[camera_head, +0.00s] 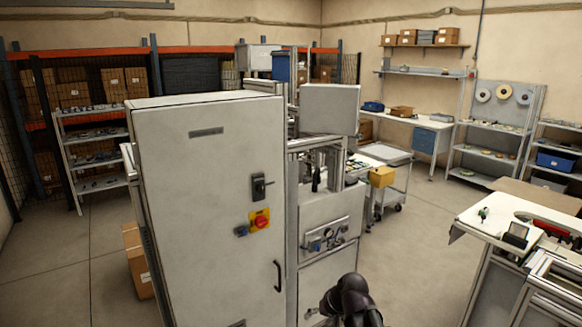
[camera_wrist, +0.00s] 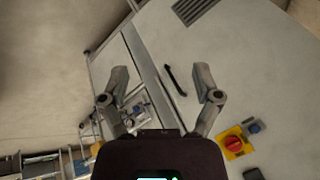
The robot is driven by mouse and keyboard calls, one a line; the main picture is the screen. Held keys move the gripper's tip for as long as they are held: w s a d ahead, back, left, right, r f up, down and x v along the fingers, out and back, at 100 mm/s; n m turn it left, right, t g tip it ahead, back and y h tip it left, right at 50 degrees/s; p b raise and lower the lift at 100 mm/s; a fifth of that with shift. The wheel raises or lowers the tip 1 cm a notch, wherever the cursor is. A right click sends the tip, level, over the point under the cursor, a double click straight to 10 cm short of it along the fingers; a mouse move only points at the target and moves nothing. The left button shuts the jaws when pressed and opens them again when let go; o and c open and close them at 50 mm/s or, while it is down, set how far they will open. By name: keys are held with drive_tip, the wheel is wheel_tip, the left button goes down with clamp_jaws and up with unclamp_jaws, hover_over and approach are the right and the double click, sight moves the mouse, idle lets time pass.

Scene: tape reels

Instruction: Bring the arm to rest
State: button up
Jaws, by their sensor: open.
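My gripper (camera_wrist: 162,92) shows in the wrist view with its two fingers spread apart and nothing between them. It faces the grey control cabinet (camera_wrist: 225,65), whose black door handle (camera_wrist: 175,80) lies beyond the gap between the fingers. In the head view my arm (camera_head: 350,300) is dark and rounded at the bottom edge, in front of the machine beside the cabinet (camera_head: 205,180). Most of the arm is out of that view, and the fingertips are hard to make out there.
The cabinet carries a red and yellow switch (camera_head: 259,219). A machine panel with gauges (camera_head: 325,235) stands beside it. A white workbench (camera_head: 505,210) is at right. A cart with a yellow bin (camera_head: 382,176) stands behind. Floor between cart and bench (camera_head: 430,225) is clear.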

drive_tip(key=s+d+f+g+h+b, duration=0.2)
drive_tip(key=s+d+f+g+h, duration=0.1)
drive_tip(key=s+d, duration=0.6)
wheel_tip(320, 180, down, 2)
drive_tip(key=shift+s+f+h, duration=0.1)
drive_tip(key=shift+s+h, duration=0.05)
drive_tip(key=shift+h, duration=0.65)
drive_tip(key=shift+o, duration=0.2)
idle(0.7)
